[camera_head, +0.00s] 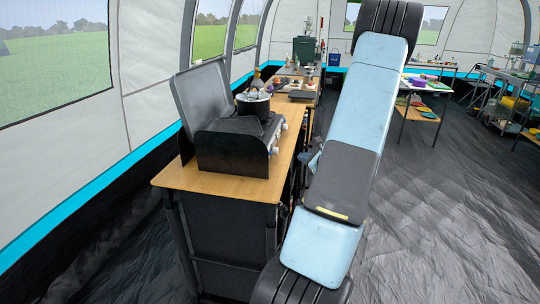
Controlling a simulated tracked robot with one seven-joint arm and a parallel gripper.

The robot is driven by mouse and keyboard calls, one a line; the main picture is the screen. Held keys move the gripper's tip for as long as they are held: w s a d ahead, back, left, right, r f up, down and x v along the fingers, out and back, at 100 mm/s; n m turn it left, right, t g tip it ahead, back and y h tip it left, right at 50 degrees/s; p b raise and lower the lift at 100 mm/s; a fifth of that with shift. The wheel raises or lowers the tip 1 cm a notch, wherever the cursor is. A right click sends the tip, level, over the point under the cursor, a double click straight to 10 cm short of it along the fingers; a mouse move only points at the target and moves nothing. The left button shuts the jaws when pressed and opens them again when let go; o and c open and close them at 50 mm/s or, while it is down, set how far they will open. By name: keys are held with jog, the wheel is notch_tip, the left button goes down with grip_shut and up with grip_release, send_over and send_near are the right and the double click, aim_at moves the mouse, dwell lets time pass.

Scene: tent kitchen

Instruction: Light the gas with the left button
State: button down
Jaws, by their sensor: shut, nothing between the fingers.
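A dark camping stove (232,153) stands on the near end of the wooden counter, its grey lid (203,95) raised. Its front with small light knobs (276,149) faces right, toward my arm. The knobs are small and seen edge-on, so I cannot tell the left button apart. A dark pot (253,106) with pale contents stands on the stove's far part. No flame shows. My gripper (307,158) shows only as a small dark part at the left edge of my arm, right of the stove front and apart from it. It is shut and empty; the rest is hidden.
The wooden counter (215,184) runs away along the left tent wall, with more cookware (298,90) farther back. My blue arm fills the middle. A low table (428,84) and other tables stand at the back right. The dark floor (440,200) at right is clear.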

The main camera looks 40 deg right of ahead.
jog(key=shift+w+a, duration=1.4)
jog(key=shift+w, duration=0.25)
jog(key=shift+w+a, duration=1.4)
jog(key=shift+w, duration=0.25)
jog(key=shift+w+a, duration=0.3)
jog(key=shift+w, duration=0.05)
jog(key=shift+w+a+r, duration=0.1)
jog(key=shift+w+a, duration=0.15)
jog(key=shift+w, duration=0.05)
dwell(0.6)
jog(key=shift+s, duration=0.1)
dwell(0.4)
jog(key=shift+s+d, duration=0.55)
jog(key=shift+s+d, duration=1.6)
jog(key=shift+s, duration=0.3)
